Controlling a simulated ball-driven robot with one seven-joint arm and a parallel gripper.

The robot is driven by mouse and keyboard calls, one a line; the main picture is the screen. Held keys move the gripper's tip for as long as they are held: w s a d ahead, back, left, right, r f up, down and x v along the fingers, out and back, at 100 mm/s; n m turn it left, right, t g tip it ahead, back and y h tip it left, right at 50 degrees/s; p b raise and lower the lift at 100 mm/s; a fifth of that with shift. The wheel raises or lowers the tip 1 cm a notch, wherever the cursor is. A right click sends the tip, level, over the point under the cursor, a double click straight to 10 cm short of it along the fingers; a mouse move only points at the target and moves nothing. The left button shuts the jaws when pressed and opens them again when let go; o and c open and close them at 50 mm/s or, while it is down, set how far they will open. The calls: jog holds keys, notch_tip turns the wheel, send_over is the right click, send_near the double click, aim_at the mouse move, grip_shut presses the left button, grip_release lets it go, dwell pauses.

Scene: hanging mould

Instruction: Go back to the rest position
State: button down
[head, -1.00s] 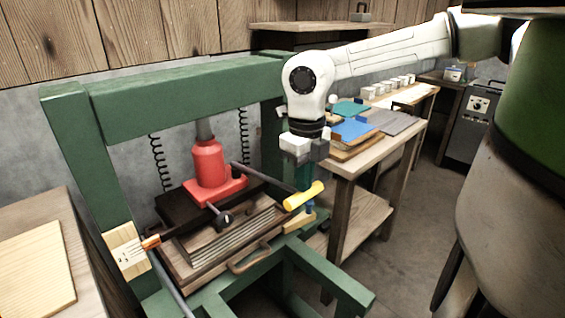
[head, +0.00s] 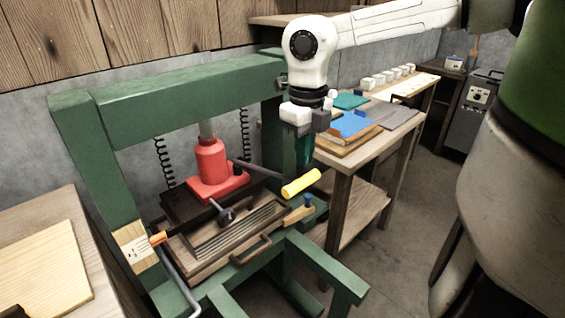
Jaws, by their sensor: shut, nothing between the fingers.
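My gripper (head: 304,166) points straight down at the end of my white arm, in the right-middle of the head view. Its dark teal fingers look shut, with nothing held. It shows above and behind the yellow handle grip (head: 301,183) of the press lever. The green press frame (head: 180,92) stands at the left and centre. Inside it a red bottle jack (head: 211,165) sits on a dark plate, above a wooden mould (head: 225,240) with a front pull handle.
A bench with a pale board (head: 40,270) is at the lower left. A dark grey machine (head: 478,110) stands at the right. Floor is clear between.

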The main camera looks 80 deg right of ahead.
notch_tip(320, 180, up, 3)
jog(key=shift+f+p, duration=0.15)
jog(key=shift+p, duration=0.5)
jog(key=shift+s+f, duration=0.1)
